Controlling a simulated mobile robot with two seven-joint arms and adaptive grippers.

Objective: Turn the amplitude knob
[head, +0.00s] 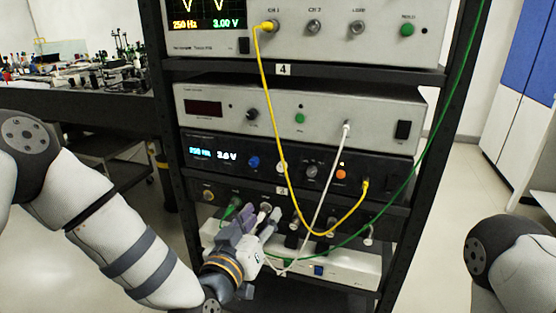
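The black generator unit (220,172) sits mid-rack, with a lit display (213,155) reading about 250 Hz and 3.6 V. Its front carries a blue knob (253,162), a white knob (281,167), a grey knob (312,172) and an orange knob (341,175). The labels are too small to read, so I cannot tell which is the amplitude knob. My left gripper (261,215) is below this unit, in front of the lower black panel, fingers upward and apart. It touches none of the generator's knobs. My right gripper is out of view; part of my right arm shows at lower right.
An oscilloscope (335,45) on the top shelf reads 250 Hz and 3.00 V. A yellow cable (272,120), a white cable (327,185) and a green cable (440,130) hang across the rack front. Black rack posts (172,130) flank the units. A cluttered bench (75,105) stands left.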

